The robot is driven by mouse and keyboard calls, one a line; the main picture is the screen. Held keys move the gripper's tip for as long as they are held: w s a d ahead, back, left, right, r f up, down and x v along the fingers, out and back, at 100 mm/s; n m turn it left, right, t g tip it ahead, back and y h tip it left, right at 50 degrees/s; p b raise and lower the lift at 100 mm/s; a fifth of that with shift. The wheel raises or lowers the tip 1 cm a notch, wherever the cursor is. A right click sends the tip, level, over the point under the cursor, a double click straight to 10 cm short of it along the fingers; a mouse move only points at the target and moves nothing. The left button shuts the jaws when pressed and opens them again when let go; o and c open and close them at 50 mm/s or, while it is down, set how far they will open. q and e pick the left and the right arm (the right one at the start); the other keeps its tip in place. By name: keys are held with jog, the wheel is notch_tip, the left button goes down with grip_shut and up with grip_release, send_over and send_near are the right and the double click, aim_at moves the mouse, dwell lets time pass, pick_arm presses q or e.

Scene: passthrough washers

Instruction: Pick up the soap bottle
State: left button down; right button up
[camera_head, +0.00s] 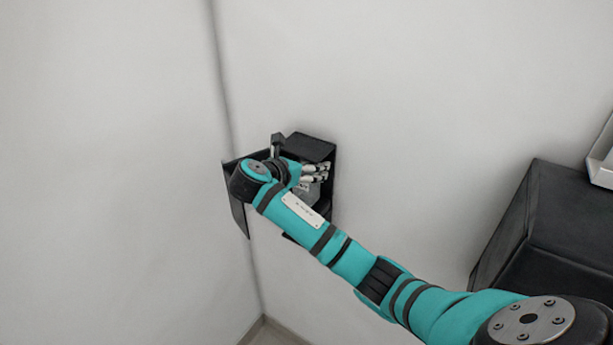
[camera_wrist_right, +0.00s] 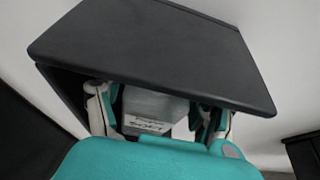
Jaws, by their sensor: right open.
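The soap bottle (camera_wrist_right: 152,106) is a grey, boxy container with a pale lettered label. In the right wrist view it stands under the dark top panel of a wall holder (camera_wrist_right: 150,45). My right gripper (camera_wrist_right: 160,118) is open, with one finger on each side of the bottle; I cannot tell whether they touch it. In the head view my right gripper (camera_head: 316,173) is inside the holder (camera_head: 310,147), and a small grey part of the bottle (camera_head: 308,193) shows below the fingers. The bottle's lower part is hidden. My left gripper is not in view.
The black holder sits on the wall close to the room's corner, with a dark panel (camera_head: 238,208) on its left. A large black box (camera_head: 550,230) stands at the right, and a white tray edge (camera_head: 602,160) shows beyond it. The left wall is bare.

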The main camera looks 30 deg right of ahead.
jog(key=shift+w+d+f, duration=0.1)
jog(key=shift+d, duration=0.05)
jog(key=shift+a, duration=0.2)
jog(key=shift+c, duration=1.1)
jog(key=c, duration=0.8)
